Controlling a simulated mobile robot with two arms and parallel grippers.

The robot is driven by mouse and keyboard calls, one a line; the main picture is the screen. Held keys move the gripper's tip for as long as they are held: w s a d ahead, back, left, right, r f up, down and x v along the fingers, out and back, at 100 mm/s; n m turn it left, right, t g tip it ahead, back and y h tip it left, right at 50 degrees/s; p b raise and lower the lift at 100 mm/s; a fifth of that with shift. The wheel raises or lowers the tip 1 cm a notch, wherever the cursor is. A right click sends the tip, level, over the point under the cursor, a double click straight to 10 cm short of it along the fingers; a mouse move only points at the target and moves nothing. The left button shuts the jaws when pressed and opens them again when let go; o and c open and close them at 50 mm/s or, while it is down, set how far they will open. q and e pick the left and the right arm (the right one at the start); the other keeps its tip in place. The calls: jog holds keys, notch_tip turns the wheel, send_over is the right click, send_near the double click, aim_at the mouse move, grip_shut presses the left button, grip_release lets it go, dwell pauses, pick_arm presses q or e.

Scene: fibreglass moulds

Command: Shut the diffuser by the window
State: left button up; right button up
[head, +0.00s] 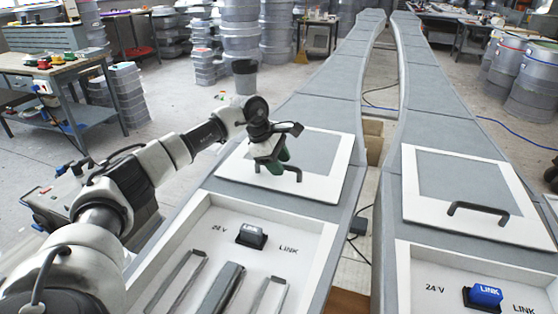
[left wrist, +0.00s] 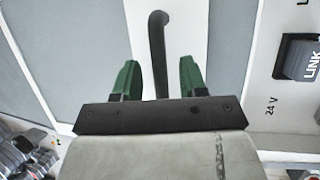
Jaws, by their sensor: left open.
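The diffuser on the left side, nearer the window, is a white-framed panel (head: 321,160) with a grey centre and a black bar handle (head: 297,172). I cannot tell how far the panel is tilted. My left gripper (head: 283,163) is over its near edge, at the handle. In the left wrist view the green fingers of the gripper (left wrist: 158,70) are apart, and the black handle (left wrist: 157,40) runs between them with a gap visible on each side. The rest of the handle is hidden behind the gripper body. My right gripper is not in view.
A similar right-hand panel (head: 470,187) has its own black handle (head: 477,211). A dark LINK switch (head: 251,235) and a blue LINK switch (head: 484,296) sit nearer me. A workbench (head: 62,70) and a grey bin (head: 245,76) stand left on open floor.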

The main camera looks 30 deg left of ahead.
pick_arm(q)
grip_shut()
dwell(0.4)
